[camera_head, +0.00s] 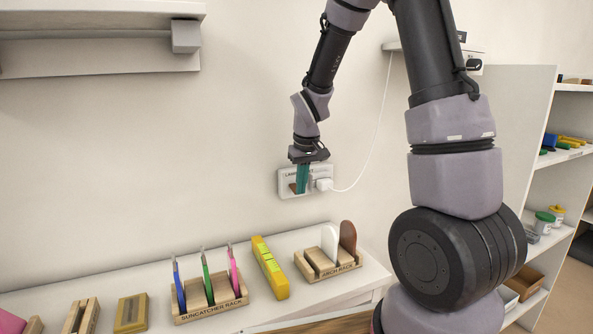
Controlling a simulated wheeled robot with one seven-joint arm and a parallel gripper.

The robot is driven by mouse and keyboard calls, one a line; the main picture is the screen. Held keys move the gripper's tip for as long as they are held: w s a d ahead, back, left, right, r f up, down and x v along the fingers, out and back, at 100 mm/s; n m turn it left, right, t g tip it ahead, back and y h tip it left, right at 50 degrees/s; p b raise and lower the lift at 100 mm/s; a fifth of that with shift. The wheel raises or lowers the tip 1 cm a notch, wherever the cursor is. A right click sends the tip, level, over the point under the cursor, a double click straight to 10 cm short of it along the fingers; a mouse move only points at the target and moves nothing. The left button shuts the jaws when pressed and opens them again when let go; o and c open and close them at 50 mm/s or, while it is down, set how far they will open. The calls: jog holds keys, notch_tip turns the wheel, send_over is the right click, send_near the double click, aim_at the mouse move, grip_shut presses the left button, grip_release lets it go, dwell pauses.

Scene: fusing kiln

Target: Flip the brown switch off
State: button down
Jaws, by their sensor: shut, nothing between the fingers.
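A pale wall plate (284,181) with a partly hidden printed label is fixed to the wall, right of centre in the head view. The brown switch (293,187) shows as a small brown patch on the left part of the plate. My gripper (302,189) points down in front of the plate, its teal fingers shut and empty. The fingers overlap the switch in the picture and hide part of it; I cannot tell if they touch it. Whether the switch is on or off cannot be made out.
A white plug (323,184) with a cord (375,140) sits at the plate's right side. Below, a white shelf (360,284) holds a suncatcher rack (212,310), a yellow level (270,268) and an arch rack (340,268). Open shelving (535,120) stands at right.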

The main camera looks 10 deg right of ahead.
jog(key=shift+f, duration=0.2)
jog(key=shift+w+a+r, duration=0.15)
jog(key=shift+w+r, duration=0.2)
jog(key=shift+w, duration=0.35)
